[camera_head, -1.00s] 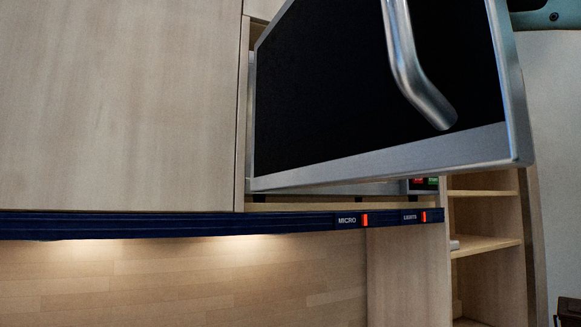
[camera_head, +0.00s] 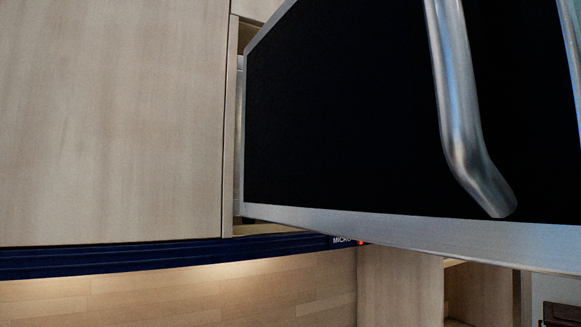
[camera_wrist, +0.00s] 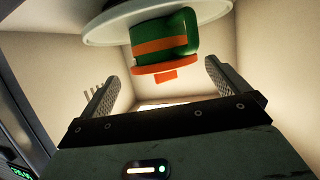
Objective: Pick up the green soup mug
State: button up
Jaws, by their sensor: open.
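The green soup mug (camera_wrist: 160,38) shows in the wrist view, at the top middle, with an orange band and an orange rim. It rests against a pale round plate or turntable (camera_wrist: 108,28), which lies above it in this picture, so the view looks upside down. My gripper (camera_wrist: 163,74) is open and empty. Its two fingers stand wide apart, below the mug in the picture and pointing toward it, with the mug's orange part roughly between their tips. I cannot tell how far the mug is from the fingers. The head view shows neither mug nor gripper.
Pale walls (camera_wrist: 270,75) surround the mug, like a lit cavity. A dark panel with a green display (camera_wrist: 20,172) is at the lower left. In the head view, the open microwave door (camera_head: 350,130) with its metal handle (camera_head: 460,120) fills the right, beside a wooden cabinet (camera_head: 110,120).

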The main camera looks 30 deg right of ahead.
jog(key=p+x, duration=0.2)
jog(key=x, duration=0.6)
jog(key=shift+s, duration=0.1)
jog(key=c, duration=0.9)
jog(key=shift+r, duration=0.1)
